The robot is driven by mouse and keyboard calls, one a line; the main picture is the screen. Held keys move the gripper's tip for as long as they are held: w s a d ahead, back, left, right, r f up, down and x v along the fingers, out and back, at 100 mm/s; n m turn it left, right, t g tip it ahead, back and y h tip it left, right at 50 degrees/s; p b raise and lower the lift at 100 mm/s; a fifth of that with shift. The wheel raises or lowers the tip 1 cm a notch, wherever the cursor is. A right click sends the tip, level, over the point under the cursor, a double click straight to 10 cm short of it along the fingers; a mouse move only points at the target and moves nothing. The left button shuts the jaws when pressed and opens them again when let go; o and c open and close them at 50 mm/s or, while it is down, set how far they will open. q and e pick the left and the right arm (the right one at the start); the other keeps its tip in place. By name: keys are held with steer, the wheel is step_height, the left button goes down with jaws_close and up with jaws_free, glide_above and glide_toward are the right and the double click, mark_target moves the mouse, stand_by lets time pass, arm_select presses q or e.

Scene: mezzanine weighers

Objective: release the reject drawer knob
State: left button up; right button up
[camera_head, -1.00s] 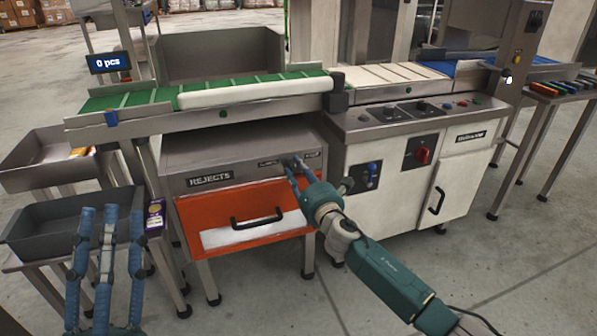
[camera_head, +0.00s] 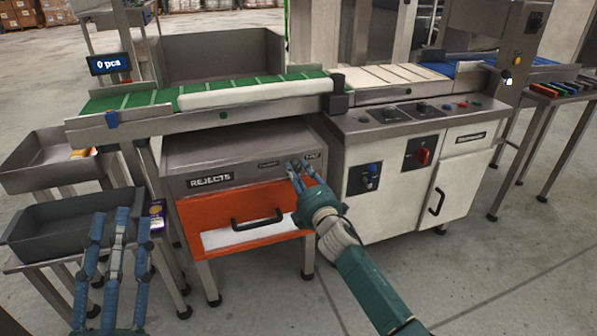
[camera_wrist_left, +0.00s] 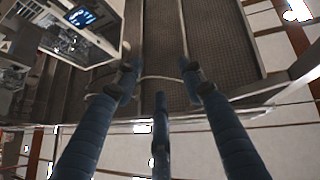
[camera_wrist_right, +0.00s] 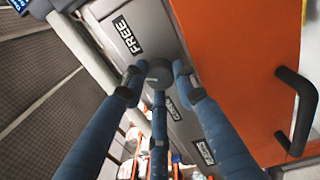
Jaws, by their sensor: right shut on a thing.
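The grey round knob (camera_wrist_right: 159,73) is on the housing face above the drawer's right side. My right gripper (camera_head: 299,168) has its blue fingers closed around the knob; in the right wrist view the fingertips (camera_wrist_right: 157,80) lie around its rim. A FREE label (camera_wrist_right: 128,36) and another, partly covered label flank the knob. In the head view the fingers mostly hide the knob. My left gripper (camera_head: 121,216) is open and empty at the lower left.
A dark tray (camera_head: 40,222) on a stand is close behind my left gripper. A green conveyor (camera_head: 140,98) runs above the housing. A white cabinet (camera_head: 395,195) with switches and a red knob (camera_head: 423,156) stands to the right. The floor in front is clear.

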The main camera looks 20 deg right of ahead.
arm_select(q)
steer(key=shift+w+d+f+g, duration=0.1)
steer(key=shift+w+f+g, duration=0.35)
steer(key=shift+f, duration=0.25)
steer(key=shift+w+f+g, duration=0.35)
steer(key=shift+w+f, duration=0.1)
steer(key=shift+f, duration=0.25)
arm_select(e)
steer(key=shift+a+f+m, duration=0.1)
steer(key=shift+f+m, duration=0.05)
steer(key=shift+m, duration=1.25)
steer(key=o, duration=1.1)
steer(key=shift+o, duration=0.2)
